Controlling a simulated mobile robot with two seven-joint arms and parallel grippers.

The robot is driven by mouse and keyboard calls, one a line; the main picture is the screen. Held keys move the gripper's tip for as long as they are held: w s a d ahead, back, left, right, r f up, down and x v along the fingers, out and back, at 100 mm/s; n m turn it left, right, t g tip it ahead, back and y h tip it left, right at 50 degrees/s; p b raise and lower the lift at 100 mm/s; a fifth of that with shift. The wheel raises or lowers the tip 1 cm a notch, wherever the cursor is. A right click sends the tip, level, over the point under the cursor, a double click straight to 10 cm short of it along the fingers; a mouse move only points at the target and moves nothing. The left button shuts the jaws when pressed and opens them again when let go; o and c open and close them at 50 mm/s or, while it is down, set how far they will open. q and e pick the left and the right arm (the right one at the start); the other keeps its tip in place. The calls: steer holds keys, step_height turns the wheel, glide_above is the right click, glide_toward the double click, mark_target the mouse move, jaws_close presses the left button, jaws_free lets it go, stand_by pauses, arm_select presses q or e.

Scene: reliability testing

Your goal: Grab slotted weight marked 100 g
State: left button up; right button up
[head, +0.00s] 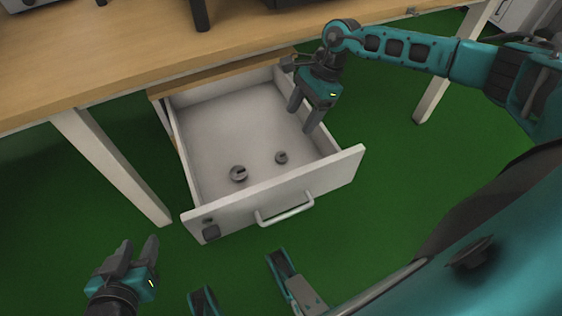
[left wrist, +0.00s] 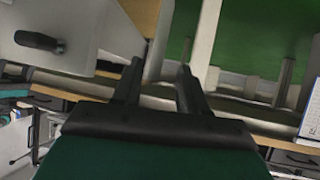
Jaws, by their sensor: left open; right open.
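Two small grey slotted weights lie on the floor of an open white drawer (head: 215,120), near its front. My right gripper (head: 302,118) is open and points down at the drawer's right side, apart from both weights. My left gripper (head: 138,244) is open and empty, outside the drawer to the front left. Its fingers also show empty in the left wrist view (left wrist: 158,75).
The drawer front has a light bar handle (head: 287,211) and a dark knob-like part (head: 211,232). A wooden table (head: 130,45) stands above the drawer, with a white leg (head: 110,165) at left. Green floor (head: 50,200) is clear around the drawer.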

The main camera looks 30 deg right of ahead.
steer(key=b, duration=0.2)
glide_toward(280, 158)
steer(key=f, duration=0.2)
steer(key=shift+w+a+f, duration=0.2)
steer(key=shift+w+f, duration=0.1)
steer(key=shift+f, duration=0.05)
steer(key=x, duration=0.2)
steer(key=b+x, duration=0.1)
steer(key=x, duration=0.1)
steer(key=shift+s+a+f+b, duration=0.2)
steer(key=shift+a+f+b, duration=0.05)
steer(key=shift+f+b, duration=0.05)
steer(key=shift+a+f, duration=0.1)
steer(key=shift+f, duration=0.15)
arm_select(q)
steer(key=shift+w+d+f+h, duration=0.25)
steer(key=shift+d+f, duration=0.25)
steer(key=shift+f, duration=0.3)
arm_select(e)
steer(key=c, duration=1.1)
arm_select(q)
steer(key=shift+s+f, duration=0.1)
steer(key=shift+s, duration=0.05)
arm_select(e)
steer(key=shift+r, duration=0.1)
steer(key=shift+c, duration=0.3)
